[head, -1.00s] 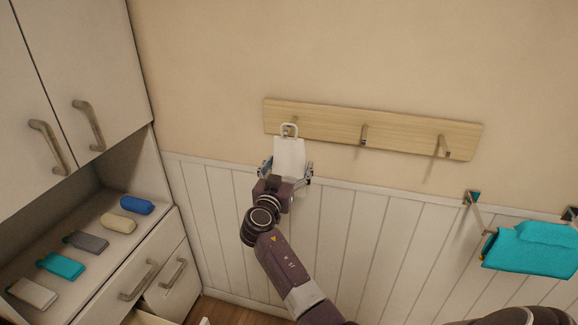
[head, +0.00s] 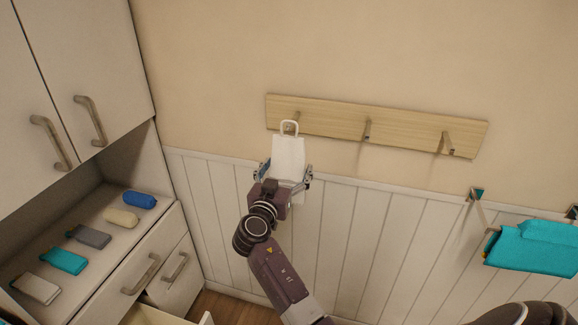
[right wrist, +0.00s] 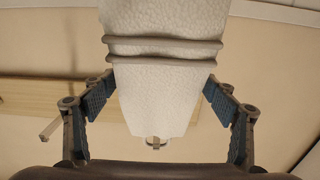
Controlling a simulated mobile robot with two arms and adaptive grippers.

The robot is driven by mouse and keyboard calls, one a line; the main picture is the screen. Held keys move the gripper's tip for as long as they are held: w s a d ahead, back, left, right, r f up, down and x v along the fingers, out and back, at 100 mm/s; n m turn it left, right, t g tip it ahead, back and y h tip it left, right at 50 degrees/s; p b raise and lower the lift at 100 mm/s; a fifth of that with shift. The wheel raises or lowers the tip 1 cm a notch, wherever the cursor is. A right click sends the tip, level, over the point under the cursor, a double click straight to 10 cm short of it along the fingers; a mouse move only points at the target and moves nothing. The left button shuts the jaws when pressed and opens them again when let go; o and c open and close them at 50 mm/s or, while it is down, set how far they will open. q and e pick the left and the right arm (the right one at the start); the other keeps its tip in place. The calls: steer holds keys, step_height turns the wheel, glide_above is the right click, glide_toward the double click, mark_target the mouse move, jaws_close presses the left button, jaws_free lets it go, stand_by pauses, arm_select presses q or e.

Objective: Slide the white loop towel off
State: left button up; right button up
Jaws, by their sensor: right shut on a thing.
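The white loop towel (head: 288,155) is in front of the left end of the wooden hook board, its pale loop (head: 289,123) at the left hook. I cannot tell whether the loop is still around the peg. My right gripper (head: 284,174) is at the towel from below, with a finger on each side, and is shut on it. In the right wrist view the towel (right wrist: 160,85) lies between my fingers (right wrist: 157,92), with two grey bands across it and its loop (right wrist: 156,142) at the lower end. My left gripper is not in view.
The hook board (head: 330,118) has two bare hooks (head: 367,129) to the right. A teal towel (head: 535,248) hangs on a wall bar at the far right. Cabinets stand at the left, with several folded cloths (head: 90,236) on the counter. An open drawer (head: 160,314) is below.

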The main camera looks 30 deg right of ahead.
steer(key=shift+s+a+r, duration=0.55)
steer(key=shift+a+r, duration=0.05)
steer(key=shift+a, duration=0.2)
steer(key=shift+v, duration=1.1)
steer(key=shift+d+r, duration=0.1)
steer(key=shift+r, duration=0.05)
